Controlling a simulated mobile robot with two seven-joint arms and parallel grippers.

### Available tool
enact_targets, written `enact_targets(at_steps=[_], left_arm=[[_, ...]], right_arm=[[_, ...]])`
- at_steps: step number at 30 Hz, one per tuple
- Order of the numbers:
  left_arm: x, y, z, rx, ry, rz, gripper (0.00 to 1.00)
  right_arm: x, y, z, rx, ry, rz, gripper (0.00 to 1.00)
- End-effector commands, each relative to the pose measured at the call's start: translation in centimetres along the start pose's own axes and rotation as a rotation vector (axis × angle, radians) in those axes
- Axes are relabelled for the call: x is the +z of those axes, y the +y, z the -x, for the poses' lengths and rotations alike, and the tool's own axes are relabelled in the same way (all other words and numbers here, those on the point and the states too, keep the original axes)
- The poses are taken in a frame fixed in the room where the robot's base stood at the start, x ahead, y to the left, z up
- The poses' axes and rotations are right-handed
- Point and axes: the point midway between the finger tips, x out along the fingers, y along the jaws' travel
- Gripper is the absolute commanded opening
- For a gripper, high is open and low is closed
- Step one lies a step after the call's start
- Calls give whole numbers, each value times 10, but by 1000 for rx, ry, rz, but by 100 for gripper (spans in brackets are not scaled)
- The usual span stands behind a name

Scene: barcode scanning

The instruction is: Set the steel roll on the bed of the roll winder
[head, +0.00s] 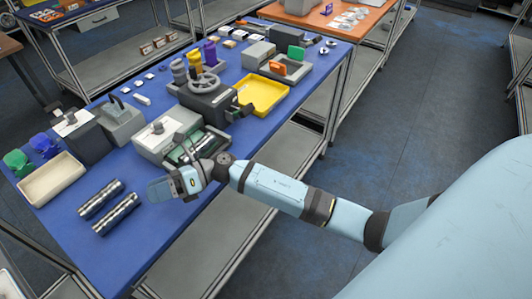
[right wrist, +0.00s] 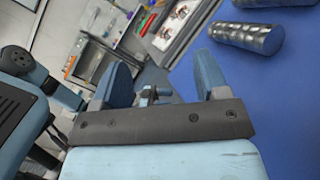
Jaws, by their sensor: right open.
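Two shiny ribbed steel rolls lie side by side on the blue table near its front left: one roll (head: 100,199) and another roll (head: 116,214). They also show in the right wrist view, one whole (right wrist: 248,37) and one cut by the top edge (right wrist: 275,2). My right gripper (head: 165,189) is open and empty, to the right of the rolls and apart from them. A grey machine (head: 158,139) with a long open bed stands just behind the gripper, partly hidden by my arm; it looks like the roll winder. My left gripper is out of view.
A cream tray (head: 52,192) stands left of the rolls. Grey boxes (head: 121,126), a handwheel machine (head: 207,97) and a yellow tray (head: 262,93) stand farther back. Bare blue table (head: 155,238) lies in front of the rolls and gripper.

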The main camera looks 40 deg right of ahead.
Motion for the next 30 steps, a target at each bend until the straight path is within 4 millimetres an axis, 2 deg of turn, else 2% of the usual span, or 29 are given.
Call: enact_targets(at_steps=[1,5,8,11,12,15,18,21,24,30], left_arm=[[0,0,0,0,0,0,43],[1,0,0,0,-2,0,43],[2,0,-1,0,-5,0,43],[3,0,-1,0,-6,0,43],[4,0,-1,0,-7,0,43],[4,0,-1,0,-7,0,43],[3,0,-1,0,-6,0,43],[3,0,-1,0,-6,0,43],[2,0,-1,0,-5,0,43],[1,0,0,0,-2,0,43]], right_arm=[[-10,5,7,-5,-158,-182,68],[-29,2,43,-33,-557,-674,68],[-63,-8,83,-63,-849,-1073,68],[-114,-16,125,-98,-1124,-1466,68],[-138,-16,140,-112,-1224,-1612,68],[-194,-9,169,-143,-1435,-1923,68],[-235,2,185,-169,-1580,-2140,68],[-259,11,193,-183,-1661,-2263,68],[-267,14,195,-188,-1690,-2308,68],[-267,14,195,-189,-1689,-2309,68]])
